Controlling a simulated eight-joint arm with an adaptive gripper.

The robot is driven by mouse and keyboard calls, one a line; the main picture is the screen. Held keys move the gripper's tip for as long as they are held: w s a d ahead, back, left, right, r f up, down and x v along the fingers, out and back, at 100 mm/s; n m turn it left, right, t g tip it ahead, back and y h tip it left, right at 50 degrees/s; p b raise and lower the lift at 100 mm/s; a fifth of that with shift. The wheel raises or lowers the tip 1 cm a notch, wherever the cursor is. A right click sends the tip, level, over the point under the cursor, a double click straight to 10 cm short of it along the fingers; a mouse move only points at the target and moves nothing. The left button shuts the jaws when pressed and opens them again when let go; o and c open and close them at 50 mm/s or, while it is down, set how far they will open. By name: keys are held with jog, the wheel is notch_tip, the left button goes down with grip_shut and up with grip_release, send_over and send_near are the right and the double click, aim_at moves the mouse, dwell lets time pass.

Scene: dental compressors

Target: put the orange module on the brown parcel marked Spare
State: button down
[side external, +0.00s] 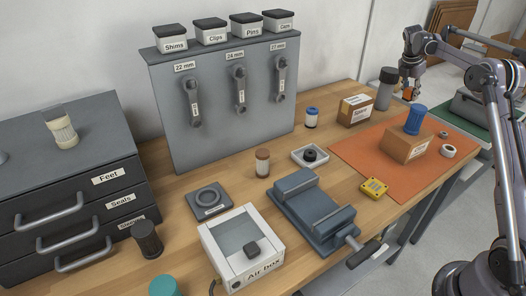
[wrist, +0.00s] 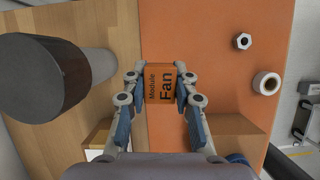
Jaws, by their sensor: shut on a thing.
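My gripper (side external: 408,84) is at the far right end of the bench, raised above it. It is shut on the orange module (side external: 408,94). In the wrist view, the module (wrist: 160,86), labelled "Module Fan", sits between the two fingertips (wrist: 160,78). The brown parcel (side external: 352,112) that appears to be marked Spare stands at the back of the bench, left of the gripper in the side view. Its top looks bare. In the wrist view part of a parcel (wrist: 98,136) shows at the lower left, mostly hidden by the finger.
A tall grey cylinder with a dark cap (side external: 385,88) stands between the Spare parcel and my gripper. On the orange mat (side external: 352,152), another brown parcel (side external: 402,150) carries a blue cylinder (side external: 415,119). A white ring (side external: 448,151) and a nut (wrist: 242,41) lie nearby.

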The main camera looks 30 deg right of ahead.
jog(key=a+r+n+t, duration=0.2)
jog(key=a+r+n, duration=0.3)
jog(key=a+r, duration=0.55)
send_over(359, 98)
jog(key=a, duration=0.1)
jog(key=f, duration=0.6)
jog(key=shift+s+f, duration=0.2)
jog(key=shift+s, duration=0.15)
jog(key=shift+w+f, duration=0.1)
jog(key=shift+f, duration=2)
jog(key=shift+f, duration=0.15)
jog(key=c, duration=1.1)
grip_release()
jog(key=shift+o, duration=0.2)
